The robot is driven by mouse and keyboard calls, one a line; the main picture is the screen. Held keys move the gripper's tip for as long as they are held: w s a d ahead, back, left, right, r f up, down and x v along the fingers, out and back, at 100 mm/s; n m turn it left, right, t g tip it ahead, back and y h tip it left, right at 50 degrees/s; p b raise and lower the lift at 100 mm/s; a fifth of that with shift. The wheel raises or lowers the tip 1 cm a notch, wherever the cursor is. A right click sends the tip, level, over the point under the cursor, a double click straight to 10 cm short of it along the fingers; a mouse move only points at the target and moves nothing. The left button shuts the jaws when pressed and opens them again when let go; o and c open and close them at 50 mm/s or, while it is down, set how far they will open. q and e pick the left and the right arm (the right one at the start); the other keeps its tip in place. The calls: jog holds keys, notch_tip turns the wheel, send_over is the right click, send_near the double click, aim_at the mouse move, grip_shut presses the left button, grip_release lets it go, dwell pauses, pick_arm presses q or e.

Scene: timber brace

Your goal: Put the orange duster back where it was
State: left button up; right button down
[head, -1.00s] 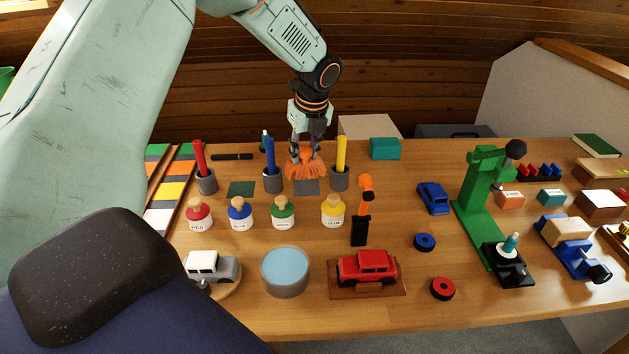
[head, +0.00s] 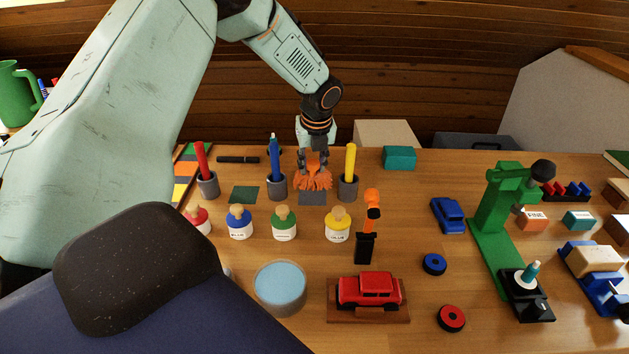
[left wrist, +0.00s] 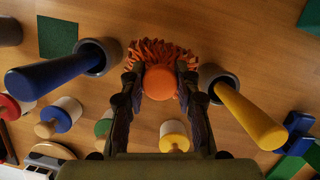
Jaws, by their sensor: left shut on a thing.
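The orange duster (head: 313,180) has a shaggy orange head pointing down and a round orange handle end. My left gripper (head: 314,160) is shut on the duster and holds it upright at the back of the table. The duster is over or on a dark grey square (head: 312,198), between the holder with the blue handle (head: 276,186) and the holder with the yellow handle (head: 348,187). In the left wrist view the duster's handle end (left wrist: 160,82) sits between my fingers. I cannot tell whether its bristles touch the square. My right gripper is not in view.
A holder with a red handle (head: 207,185) and a dark green square (head: 243,194) are to the left. Several labelled jars, including a yellow-topped one (head: 337,227), stand in front. A green press (head: 500,220) is at the right.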

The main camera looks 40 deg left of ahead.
aim_at(314, 175)
pick_arm(q)
jog(key=shift+d+f, duration=0.15)
jog(key=shift+f, duration=0.4)
notch_tip(314, 175, down, 2)
jog(key=shift+f+b, duration=0.15)
jog(key=shift+b, duration=0.25)
jog(key=shift+f, duration=0.4)
jog(key=shift+w, duration=0.1)
jog(key=shift+f, duration=0.1)
jog(key=o, duration=1)
jog(key=shift+f, duration=0.1)
jog(key=shift+r, duration=0.2)
